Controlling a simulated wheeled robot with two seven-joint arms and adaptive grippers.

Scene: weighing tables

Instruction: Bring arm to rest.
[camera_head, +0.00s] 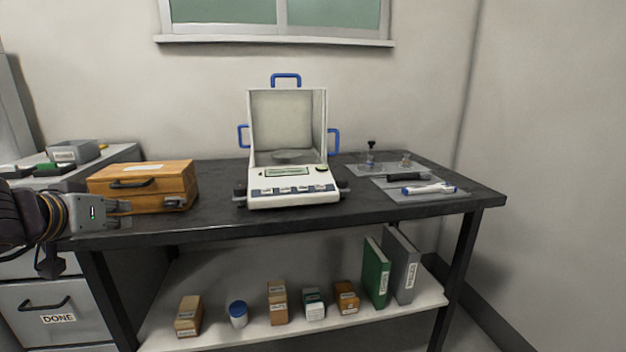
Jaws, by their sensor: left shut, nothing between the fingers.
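My left arm comes in from the left edge. Its left gripper (122,213) points to the right, in front of the wooden box (150,184) and near the front left edge of the black table (225,222). The gripper's fingers are shut with nothing between them. I cannot tell whether the gripper touches the box or the table. My right arm and gripper are not in view.
An analytical balance (293,190) with blue handles stands mid-table. Grey mats at the right hold small glassware and pens (428,188). Boxes, a jar and binders (376,272) stand on the lower shelf (210,338). Drawers marked DONE (50,310) stand at left.

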